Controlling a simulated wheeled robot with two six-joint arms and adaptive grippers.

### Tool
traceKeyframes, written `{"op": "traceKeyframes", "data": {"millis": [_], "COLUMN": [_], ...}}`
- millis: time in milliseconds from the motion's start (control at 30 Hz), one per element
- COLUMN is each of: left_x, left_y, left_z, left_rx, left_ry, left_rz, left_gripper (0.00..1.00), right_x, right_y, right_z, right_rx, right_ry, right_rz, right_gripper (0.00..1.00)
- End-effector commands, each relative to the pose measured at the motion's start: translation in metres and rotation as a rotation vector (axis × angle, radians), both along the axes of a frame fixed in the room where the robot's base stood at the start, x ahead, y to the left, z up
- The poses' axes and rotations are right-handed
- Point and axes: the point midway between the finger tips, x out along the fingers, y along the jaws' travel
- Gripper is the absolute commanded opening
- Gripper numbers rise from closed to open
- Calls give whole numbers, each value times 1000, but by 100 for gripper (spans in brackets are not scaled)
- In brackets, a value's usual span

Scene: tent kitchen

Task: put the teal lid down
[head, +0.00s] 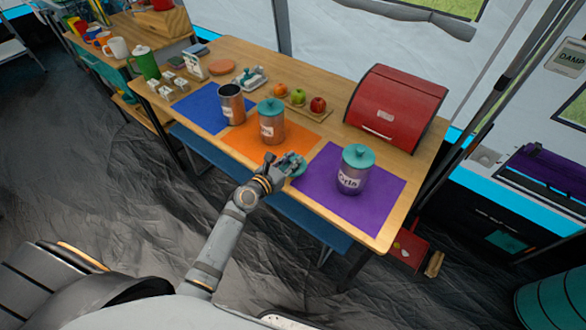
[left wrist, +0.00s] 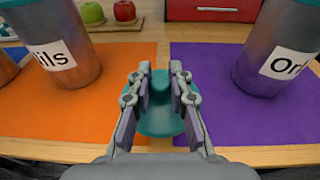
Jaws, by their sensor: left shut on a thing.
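My left gripper (head: 286,164) is shut on the knob of a teal lid (left wrist: 158,121), near the table's front edge. The lid is level, over the bare wood strip between the orange mat (left wrist: 110,130) and the purple mat (left wrist: 220,130). I cannot tell whether it touches the table. An open metal canister (head: 232,108) with no lid stands on the blue mat (head: 197,108). A second canister (head: 271,128) with a teal lid stands on the orange mat. A third canister (head: 352,180), also teal-lidded, stands on the purple mat. My right gripper is not in view.
A red bread box (head: 395,108) stands at the table's back right. A small board with fruit (head: 298,100) lies behind the middle canister. A butter dish (head: 252,79) and small blocks stand farther left. The table's front edge (head: 366,238) is close to my arm.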

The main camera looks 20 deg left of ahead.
Motion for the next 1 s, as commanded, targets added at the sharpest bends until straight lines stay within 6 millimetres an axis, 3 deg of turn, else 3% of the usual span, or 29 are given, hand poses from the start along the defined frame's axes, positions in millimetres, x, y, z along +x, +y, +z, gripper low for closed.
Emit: {"op": "traceKeyframes", "data": {"millis": [100,167,600,633,767,1000], "left_x": [3,3,3,3,3,3], "left_y": [-3,-3,-3,-3,-3,-3], "left_z": [-29,-36,-41,-40,-40,-40], "left_rx": [-3,-2,-2,-2,-2,-2], "left_ry": [4,3,2,2,2,2], "left_rz": [0,0,0,0,0,0], "left_gripper": [0,0,0,23,41,42], "right_x": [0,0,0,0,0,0], "right_y": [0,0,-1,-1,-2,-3], "right_z": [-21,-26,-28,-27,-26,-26], "right_rx": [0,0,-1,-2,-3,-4], "right_ry": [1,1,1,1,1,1], "right_rz": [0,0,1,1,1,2], "right_gripper": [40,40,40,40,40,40]}}
